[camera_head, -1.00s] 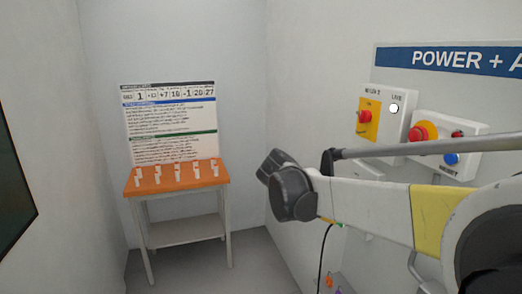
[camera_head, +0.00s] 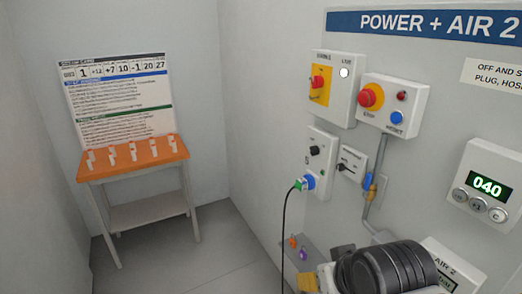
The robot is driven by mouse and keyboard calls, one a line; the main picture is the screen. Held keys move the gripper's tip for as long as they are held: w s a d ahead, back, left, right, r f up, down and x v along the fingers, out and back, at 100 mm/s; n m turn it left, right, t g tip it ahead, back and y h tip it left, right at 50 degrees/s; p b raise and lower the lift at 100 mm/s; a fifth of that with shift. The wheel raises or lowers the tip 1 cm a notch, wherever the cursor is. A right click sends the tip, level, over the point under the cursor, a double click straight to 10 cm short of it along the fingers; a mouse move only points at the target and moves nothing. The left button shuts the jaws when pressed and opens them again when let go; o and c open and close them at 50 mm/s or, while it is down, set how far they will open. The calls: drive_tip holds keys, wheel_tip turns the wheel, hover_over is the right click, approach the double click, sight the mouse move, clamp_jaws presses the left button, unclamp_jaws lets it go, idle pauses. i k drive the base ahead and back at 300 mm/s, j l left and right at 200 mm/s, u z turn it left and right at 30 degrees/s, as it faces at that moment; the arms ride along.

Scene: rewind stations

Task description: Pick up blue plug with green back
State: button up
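The plug with the green back (camera_head: 300,185) sits at a blue round socket (camera_head: 310,181) on a grey wall box, at the middle of the head view. Its green back faces left, towards the room. A black cable (camera_head: 284,230) hangs from it down to the floor area. Whether the plug's own front is blue cannot be told, as it is hidden at the socket. Part of my arm, dark and ribbed, shows at the bottom right, below and right of the plug.
Above are a red and yellow switch box (camera_head: 331,88) and a stop and reset box (camera_head: 393,104). A display reading 040 (camera_head: 488,187) is at right. A grey ledge with orange and purple fittings (camera_head: 301,250) is below. An orange table (camera_head: 133,159) stands at left; the floor between is clear.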

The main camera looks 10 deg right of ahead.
sight(303, 184)
drive_tip(key=i+j, duration=0.15)
drive_tip(key=i, duration=0.3)
drive_tip(key=i+j, duration=0.2)
drive_tip(key=i, duration=0.3)
drive_tip(key=l+z, duration=0.05)
